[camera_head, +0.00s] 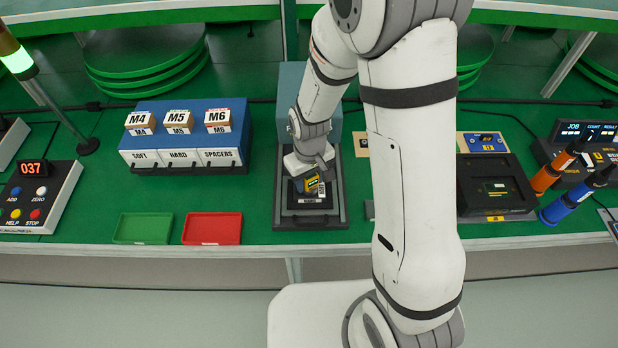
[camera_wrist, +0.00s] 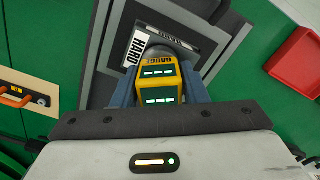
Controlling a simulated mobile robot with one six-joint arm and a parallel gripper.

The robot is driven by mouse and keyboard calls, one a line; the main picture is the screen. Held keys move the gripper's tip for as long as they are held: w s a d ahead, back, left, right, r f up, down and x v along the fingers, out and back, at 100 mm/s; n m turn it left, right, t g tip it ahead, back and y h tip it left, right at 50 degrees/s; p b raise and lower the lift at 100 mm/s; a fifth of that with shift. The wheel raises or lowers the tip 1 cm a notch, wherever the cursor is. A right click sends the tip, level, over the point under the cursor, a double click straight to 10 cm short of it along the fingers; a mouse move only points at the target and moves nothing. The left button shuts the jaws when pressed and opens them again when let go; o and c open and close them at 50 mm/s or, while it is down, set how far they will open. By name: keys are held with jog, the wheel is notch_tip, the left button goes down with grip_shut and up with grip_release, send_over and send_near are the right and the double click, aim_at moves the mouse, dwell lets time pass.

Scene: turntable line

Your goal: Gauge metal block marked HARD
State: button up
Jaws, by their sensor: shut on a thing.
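My gripper (camera_head: 308,178) is shut on a yellow gauge (camera_wrist: 160,82), which has green-lit displays and stands between the blue-grey fingers. In the head view the gauge (camera_head: 312,184) is low over a dark grey fixture (camera_head: 285,221). In the wrist view a dark block (camera_wrist: 190,38) with a white HARD label (camera_wrist: 136,46) lies in the fixture just beyond the gauge. A small label also shows at the front of the block in the head view (camera_head: 310,201). The gauge hides part of the block, and I cannot tell whether they touch.
A green tray (camera_head: 143,241) and a red tray (camera_head: 212,242) lie left of the fixture. A blue rack (camera_head: 183,141) holds M4, M5 and M6 boxes. A control box (camera_head: 33,215) reads 037. A black device (camera_head: 490,207) and two drivers stand right.

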jog(key=shift+f, duration=0.15)
dwell(0.5)
jog(key=o, duration=1.2)
jog(key=shift+r+b, duration=0.35)
jog(key=shift+r, duration=3.55)
